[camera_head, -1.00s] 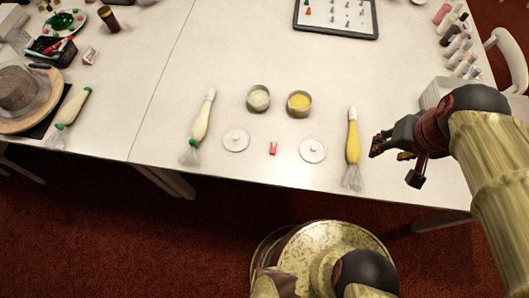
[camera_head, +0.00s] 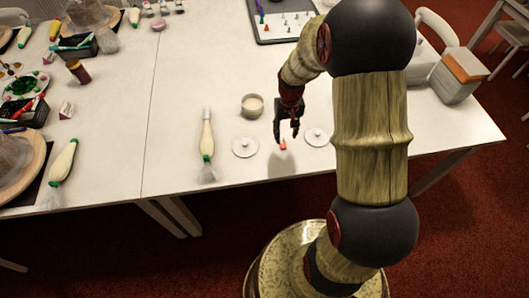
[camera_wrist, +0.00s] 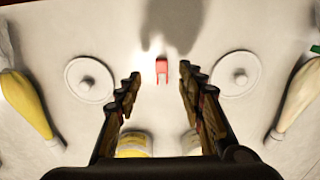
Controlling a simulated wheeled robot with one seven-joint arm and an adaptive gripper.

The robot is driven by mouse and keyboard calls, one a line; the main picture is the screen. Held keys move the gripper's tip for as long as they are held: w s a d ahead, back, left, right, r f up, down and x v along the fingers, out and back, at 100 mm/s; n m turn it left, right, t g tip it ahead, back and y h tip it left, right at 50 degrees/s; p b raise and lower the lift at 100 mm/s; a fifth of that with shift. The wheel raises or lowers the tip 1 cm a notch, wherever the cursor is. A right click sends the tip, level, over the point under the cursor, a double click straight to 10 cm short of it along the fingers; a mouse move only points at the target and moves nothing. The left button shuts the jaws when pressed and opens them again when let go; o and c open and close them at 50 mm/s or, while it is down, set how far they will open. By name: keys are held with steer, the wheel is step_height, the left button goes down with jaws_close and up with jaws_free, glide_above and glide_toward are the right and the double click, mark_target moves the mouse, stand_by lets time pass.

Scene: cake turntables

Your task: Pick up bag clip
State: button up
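The bag clip is a small red piece (camera_head: 283,145) with a pale end, lying on the white table between two white lids. In the wrist view the clip (camera_wrist: 162,68) lies flat, in line with the gap between my fingers and beyond their tips. My gripper (camera_head: 288,132) hangs above the table just over the clip, fingers pointing down. In the wrist view my gripper (camera_wrist: 157,82) is open, its two fingers wide apart with nothing between them.
White lids lie left (camera_head: 245,147) and right (camera_head: 316,137) of the clip. An open tin (camera_head: 252,105) stands behind the left lid. A piping bag (camera_head: 207,140) lies further left. In the wrist view a yellow piping bag (camera_wrist: 24,100) lies to one side. The table's front edge is near.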

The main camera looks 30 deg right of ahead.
mark_target(284, 147)
steer(key=shift+d+f+b, duration=0.2)
steer(key=shift+f+b, duration=0.1)
steer(key=shift+f, duration=0.75)
steer(key=f+b, duration=0.1)
steer(key=f, duration=0.3)
steer(key=f+b, duration=0.1)
steer(key=f, duration=0.1)
steer(key=shift+w+a+b, duration=0.15)
steer(key=shift+a+b, duration=0.15)
steer(key=shift+r, duration=0.15)
steer(key=c, duration=0.3)
steer(key=c, duration=0.4)
steer(key=shift+c, duration=0.5)
